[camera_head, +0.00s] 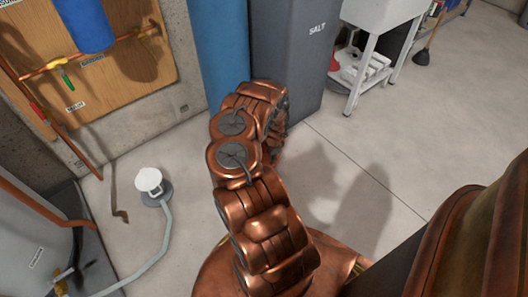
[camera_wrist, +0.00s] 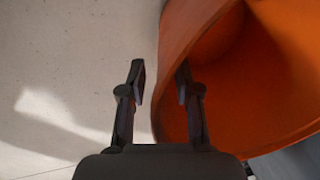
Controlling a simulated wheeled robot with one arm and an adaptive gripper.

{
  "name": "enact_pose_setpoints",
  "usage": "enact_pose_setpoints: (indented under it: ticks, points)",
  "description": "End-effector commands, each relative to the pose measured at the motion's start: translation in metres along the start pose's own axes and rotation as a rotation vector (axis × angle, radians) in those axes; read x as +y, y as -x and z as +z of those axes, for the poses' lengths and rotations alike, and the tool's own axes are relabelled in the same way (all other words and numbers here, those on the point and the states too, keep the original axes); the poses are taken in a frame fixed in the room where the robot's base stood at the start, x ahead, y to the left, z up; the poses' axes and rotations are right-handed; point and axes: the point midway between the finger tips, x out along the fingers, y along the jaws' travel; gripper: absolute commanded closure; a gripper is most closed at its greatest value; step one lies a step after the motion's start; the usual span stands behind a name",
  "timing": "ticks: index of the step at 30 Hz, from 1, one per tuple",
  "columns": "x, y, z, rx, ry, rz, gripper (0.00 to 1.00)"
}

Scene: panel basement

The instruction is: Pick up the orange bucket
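The orange bucket (camera_wrist: 255,75) fills the right side of the wrist view, cut off by the frame edges. I look into its open mouth, and its rim edge runs between my fingers. My gripper (camera_wrist: 160,80) is open. Its left finger is over the pale floor outside the bucket; its right finger is in front of the bucket's orange inside. I cannot tell whether either finger touches the wall or how deep the right finger reaches. In the head view I cannot make out the bucket or the gripper; my copper arm covers the middle.
A grey salt bin (camera_head: 291,60) and a blue tank (camera_head: 222,45) stand beyond my arm. A white sink stand (camera_head: 372,75) is at the top right, with a plunger (camera_head: 422,57) beside it. A white-topped floor fitting (camera_head: 150,182) with a hose is at left. Floor at right is clear.

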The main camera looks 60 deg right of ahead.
Motion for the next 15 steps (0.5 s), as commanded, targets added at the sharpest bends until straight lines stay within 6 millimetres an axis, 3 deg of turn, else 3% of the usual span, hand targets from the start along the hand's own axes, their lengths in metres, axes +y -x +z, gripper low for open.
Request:
enact_pose_setpoints:
  ticks: [4, 13, 15]
  points:
    - [-0.0004, 0.0009, 0.0001, 0.000, 0.000, -0.001, 0.68]
    - [-0.0005, 0.0009, 0.0002, 0.000, 0.001, -0.001, 0.99]
    - [-0.0004, 0.0009, 0.0003, 0.000, 0.001, 0.000, 1.00]
